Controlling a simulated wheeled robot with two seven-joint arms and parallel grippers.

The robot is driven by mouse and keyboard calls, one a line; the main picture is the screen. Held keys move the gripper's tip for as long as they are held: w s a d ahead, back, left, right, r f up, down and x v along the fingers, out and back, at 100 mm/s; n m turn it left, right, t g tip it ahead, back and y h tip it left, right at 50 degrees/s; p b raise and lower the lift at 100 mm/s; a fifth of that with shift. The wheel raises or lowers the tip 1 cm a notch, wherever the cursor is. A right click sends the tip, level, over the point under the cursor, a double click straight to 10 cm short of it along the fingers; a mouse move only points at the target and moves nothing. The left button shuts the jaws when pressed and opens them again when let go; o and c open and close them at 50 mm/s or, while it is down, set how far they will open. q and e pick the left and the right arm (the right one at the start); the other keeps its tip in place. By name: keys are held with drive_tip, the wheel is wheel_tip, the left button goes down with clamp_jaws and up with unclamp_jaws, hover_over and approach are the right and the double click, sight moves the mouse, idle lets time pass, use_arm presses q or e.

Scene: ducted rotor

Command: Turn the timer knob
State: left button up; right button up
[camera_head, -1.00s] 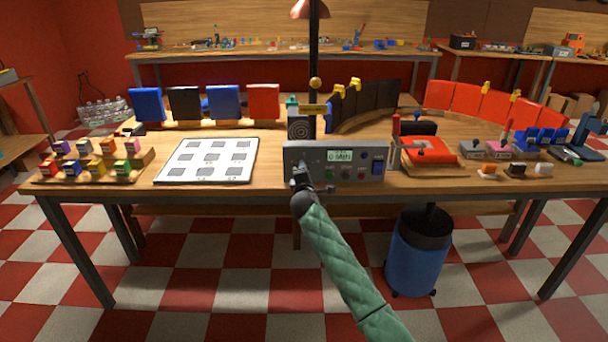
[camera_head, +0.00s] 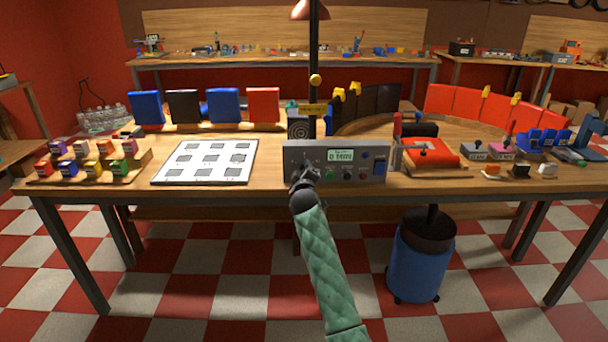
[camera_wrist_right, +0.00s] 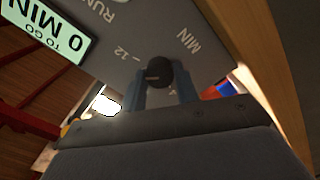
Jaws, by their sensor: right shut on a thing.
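The grey timer box (camera_head: 290,155) stands at the front middle of the table, its lit display (camera_head: 340,155) reading 0 MIN. My right gripper (camera_head: 303,173) is at the left part of its front face. In the right wrist view the dark round timer knob (camera_wrist_right: 158,72) sits between the two fingers of my right gripper (camera_wrist_right: 162,88), which is shut on it. The markings "12" and "MIN" show on the panel near the knob. The display (camera_wrist_right: 42,35) also reads 0 MIN there. In the head view the gripper hides the knob. My left gripper is not in view.
A white board with grey squares (camera_head: 207,147) lies left of the box. A red block (camera_head: 432,153) and a red-handled tool (camera_head: 397,130) are to its right.

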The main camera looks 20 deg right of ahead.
drive_tip(key=shift+f+m, duration=0.2)
drive_tip(key=shift+m, duration=0.7)
drive_tip(key=shift+m+b, duration=0.35)
drive_tip(key=shift+m, duration=0.65)
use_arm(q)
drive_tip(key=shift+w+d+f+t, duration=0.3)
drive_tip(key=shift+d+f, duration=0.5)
use_arm(e)
drive_tip(key=shift+m, duration=0.6)
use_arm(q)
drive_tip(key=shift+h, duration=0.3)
use_arm(e)
drive_tip(key=o, duration=1)
drive_tip(key=shift+r, duration=0.1)
drive_tip(key=shift+c, duration=0.2)
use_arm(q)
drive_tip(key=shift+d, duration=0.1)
